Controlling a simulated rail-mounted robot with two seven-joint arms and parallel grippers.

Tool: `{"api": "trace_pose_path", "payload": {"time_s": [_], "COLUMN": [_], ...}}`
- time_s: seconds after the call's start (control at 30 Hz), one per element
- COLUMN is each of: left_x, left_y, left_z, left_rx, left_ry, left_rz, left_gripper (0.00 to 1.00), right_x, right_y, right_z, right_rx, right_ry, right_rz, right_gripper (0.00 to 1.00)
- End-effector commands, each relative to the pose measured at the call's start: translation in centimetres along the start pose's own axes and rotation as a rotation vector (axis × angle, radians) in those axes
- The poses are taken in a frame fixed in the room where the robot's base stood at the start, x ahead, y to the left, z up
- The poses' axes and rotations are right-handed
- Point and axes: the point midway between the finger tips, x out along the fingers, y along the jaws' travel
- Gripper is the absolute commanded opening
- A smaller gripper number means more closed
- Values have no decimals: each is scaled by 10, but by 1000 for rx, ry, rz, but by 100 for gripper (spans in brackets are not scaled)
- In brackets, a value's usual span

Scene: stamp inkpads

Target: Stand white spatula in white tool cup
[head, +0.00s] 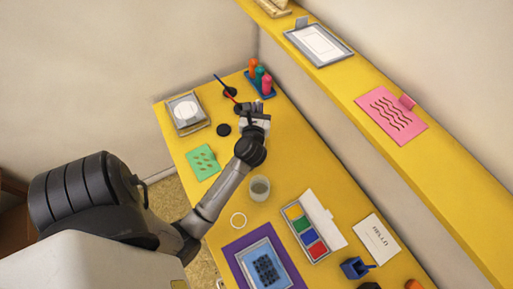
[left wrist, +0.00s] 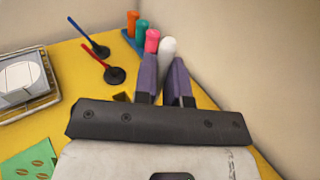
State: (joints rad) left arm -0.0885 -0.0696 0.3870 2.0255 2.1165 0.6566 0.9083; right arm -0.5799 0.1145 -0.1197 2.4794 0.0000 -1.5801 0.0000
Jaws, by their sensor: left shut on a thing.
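My left gripper (head: 258,108) is over the far part of the yellow table, near the coloured bottles. In the left wrist view its two purple fingers (left wrist: 166,78) are shut on a white, round-ended thing, taken as the white spatula (left wrist: 168,47); only its end shows between and beyond the fingertips. A pale see-through cup (head: 259,188) stands upright on the table, nearer than the gripper and apart from it. It is the only pale cup I see, and I cannot tell if it is the white tool cup. My right gripper is out of view.
Orange, green and pink bottles (head: 266,84) stand on a blue tray. Blue and red sticks lie with dark discs (head: 231,92) left of the gripper.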

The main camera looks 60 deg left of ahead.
Motion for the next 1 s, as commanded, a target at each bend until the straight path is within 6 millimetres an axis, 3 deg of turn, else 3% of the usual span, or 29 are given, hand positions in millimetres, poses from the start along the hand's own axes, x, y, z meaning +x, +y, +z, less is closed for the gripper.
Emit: {"api": "trace_pose_path", "payload": {"time_s": [0.2,0.47,0.7,1.0], "left_x": [3,4,5,6], "left_y": [5,5,4,4], "left_z": [-41,-60,-95,-107], "left_rx": [1,1,1,0], "left_ry": [5,2,4,2], "left_rz": [8,7,7,7], "left_gripper": [0,0,0,0], "right_x": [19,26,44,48], "right_y": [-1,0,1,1], "right_z": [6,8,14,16], "right_rx": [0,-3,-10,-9], "right_ry": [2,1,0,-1], "right_rz": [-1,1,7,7], "right_gripper": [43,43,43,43]}}
